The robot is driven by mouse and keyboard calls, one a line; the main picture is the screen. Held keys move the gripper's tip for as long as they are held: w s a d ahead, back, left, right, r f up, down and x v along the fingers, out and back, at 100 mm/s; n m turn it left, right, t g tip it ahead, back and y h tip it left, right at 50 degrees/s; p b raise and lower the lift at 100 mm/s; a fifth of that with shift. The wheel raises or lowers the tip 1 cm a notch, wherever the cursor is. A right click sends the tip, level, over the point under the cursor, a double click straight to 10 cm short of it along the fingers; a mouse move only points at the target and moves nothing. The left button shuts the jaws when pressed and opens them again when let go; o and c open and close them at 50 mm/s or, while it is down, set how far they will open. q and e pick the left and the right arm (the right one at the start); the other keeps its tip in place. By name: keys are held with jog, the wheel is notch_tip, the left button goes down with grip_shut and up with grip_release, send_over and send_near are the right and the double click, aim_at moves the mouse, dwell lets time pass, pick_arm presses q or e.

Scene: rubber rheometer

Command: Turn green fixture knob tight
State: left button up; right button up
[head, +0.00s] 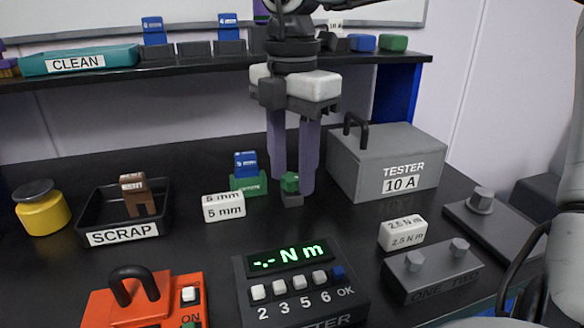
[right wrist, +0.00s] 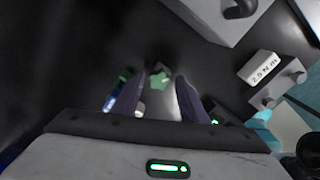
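The green knob (head: 290,182) sits on a small dark grey base (head: 292,200) on the black bench. My right gripper (head: 292,185) points straight down over it, its two purple fingers apart, one on each side of the knob. In the right wrist view the green knob (right wrist: 159,80) shows between the fingertips, with a gap visible beside it; I cannot tell whether either finger touches it. A green block (head: 249,185) with a blue piece on top stands just left of the knob. My left gripper is not in view.
A grey tester box (head: 385,165) stands close on the right. A white 5 mm block (head: 223,206) lies left, near a black scrap tray (head: 122,233). A tester panel (head: 300,288) reading "-.- N m" stands in front. A shelf (head: 210,63) runs behind.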

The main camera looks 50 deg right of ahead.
jog(key=n+p, duration=0.1)
jog(key=n, duration=0.3)
jog(key=shift+n, duration=1.3)
jog(key=c, duration=0.9)
jog(key=shift+f+m+b, duration=0.2)
jog(key=shift+m+b, duration=0.2)
jog(key=shift+m, duration=0.1)
jog(key=m+b, duration=0.1)
jog(key=m, duration=0.1)
jog(key=shift+m, duration=0.4)
jog(key=shift+r+m, duration=0.2)
jog(key=shift+m, duration=0.2)
jog(key=m, duration=0.2)
jog(key=shift+m+b, duration=0.3)
jog(key=shift+m, duration=1)
